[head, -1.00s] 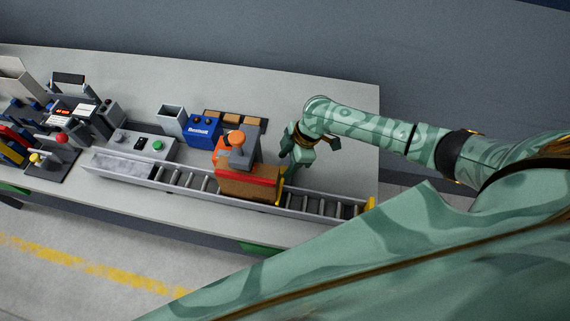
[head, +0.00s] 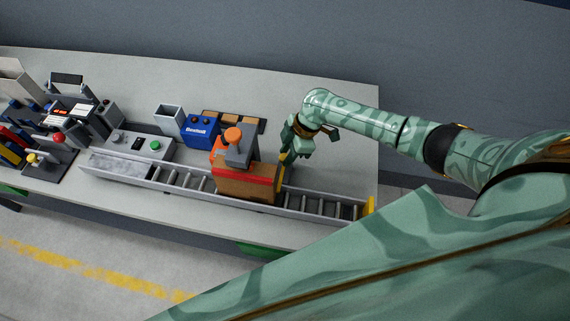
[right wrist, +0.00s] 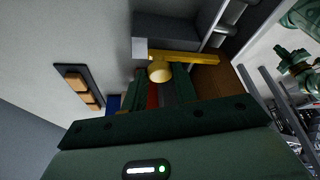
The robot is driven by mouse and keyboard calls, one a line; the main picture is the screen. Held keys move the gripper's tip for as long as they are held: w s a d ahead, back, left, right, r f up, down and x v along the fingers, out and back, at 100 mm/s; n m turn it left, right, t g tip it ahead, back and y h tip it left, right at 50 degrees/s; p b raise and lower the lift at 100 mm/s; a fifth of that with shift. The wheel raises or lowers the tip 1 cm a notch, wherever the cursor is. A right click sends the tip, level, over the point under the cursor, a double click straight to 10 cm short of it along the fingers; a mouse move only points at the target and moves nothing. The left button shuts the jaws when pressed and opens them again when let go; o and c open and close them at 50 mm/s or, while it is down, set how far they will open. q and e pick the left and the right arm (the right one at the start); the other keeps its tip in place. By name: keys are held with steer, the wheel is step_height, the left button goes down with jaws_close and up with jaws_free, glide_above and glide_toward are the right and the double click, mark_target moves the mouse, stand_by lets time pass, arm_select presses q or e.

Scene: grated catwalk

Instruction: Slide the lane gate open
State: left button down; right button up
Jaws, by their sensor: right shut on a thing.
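The lane gate (head: 282,172) is a narrow yellow plate at the right end of a brown box on the roller lane (head: 318,206). In the right wrist view the gate (right wrist: 195,58) is a yellow bar with a round yellow knob (right wrist: 159,72). My right gripper (head: 288,156) is shut on the gate's knob, its dark green fingers on both sides of it. The fingertips are partly hidden in the head view. Teal parts at the right edge of the right wrist view look like my left gripper (right wrist: 296,62), too small to read.
The brown box (head: 245,183) with a red stripe stands on the lane, close against the gate.

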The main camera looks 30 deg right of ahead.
steer(key=w+d, duration=0.1)
steer(key=w+d+b, duration=0.1)
steer(key=shift+w+f, duration=0.15)
steer(key=shift+w, duration=0.15)
steer(key=shift+w+d+r, duration=0.15)
steer(key=shift+r, duration=0.1)
steer(key=o, duration=0.9)
steer(key=shift+o, duration=0.4)
steer(key=shift+f, duration=0.1)
steer(key=p+v, duration=0.2)
steer(key=v, duration=1.4)
steer(key=shift+d, duration=0.25)
steer(key=shift+w, duration=0.1)
